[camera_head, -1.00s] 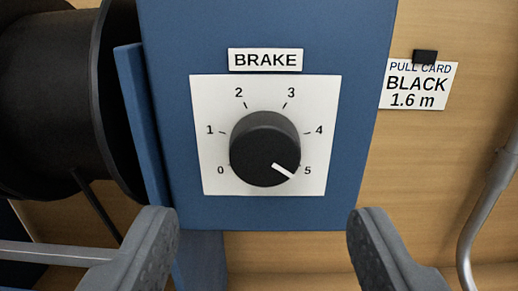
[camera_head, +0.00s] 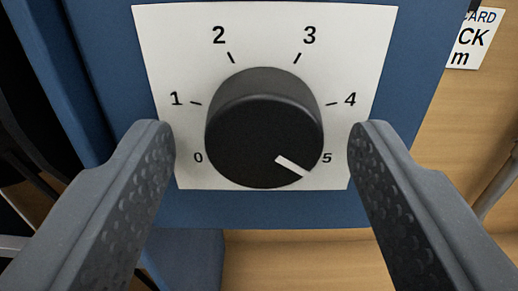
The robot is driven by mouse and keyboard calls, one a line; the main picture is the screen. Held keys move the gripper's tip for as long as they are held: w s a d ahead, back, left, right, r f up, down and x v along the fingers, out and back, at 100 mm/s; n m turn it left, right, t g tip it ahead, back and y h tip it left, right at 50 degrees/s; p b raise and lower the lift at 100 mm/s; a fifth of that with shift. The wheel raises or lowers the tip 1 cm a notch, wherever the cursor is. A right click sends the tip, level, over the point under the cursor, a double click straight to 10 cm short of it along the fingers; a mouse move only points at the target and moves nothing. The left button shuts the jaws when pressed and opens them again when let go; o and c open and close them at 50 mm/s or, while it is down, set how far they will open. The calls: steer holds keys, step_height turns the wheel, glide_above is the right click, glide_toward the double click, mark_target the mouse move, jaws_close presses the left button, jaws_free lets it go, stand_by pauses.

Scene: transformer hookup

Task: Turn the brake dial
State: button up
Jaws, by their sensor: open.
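The brake dial (camera_head: 264,130) is a round black knob on a white scale plate (camera_head: 350,25) marked 0 to 5. Its white pointer line aims at the lower right, at the 5 mark. The plate is fixed to a blue panel (camera_head: 290,208). My gripper (camera_head: 262,150) is open, with one grey padded finger on each side of the dial. A gap shows between each finger and the knob, and the fingers appear to be in front of the plate. I cannot tell how far the fingertips are from the panel.
A white card (camera_head: 474,40), partly cut off, hangs at the upper right on the wooden wall (camera_head: 440,150). A grey pipe (camera_head: 497,188) runs at the right edge. Dark parts stand at the left edge.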

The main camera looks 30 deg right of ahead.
stand_by(0.3)
steer(key=c, duration=1)
steer(key=shift+n, duration=0.4)
steer(key=n, duration=0.4)
steer(key=shift+r, duration=0.1)
steer(key=shift+n, duration=2.5)
steer(key=shift+a, duration=0.1)
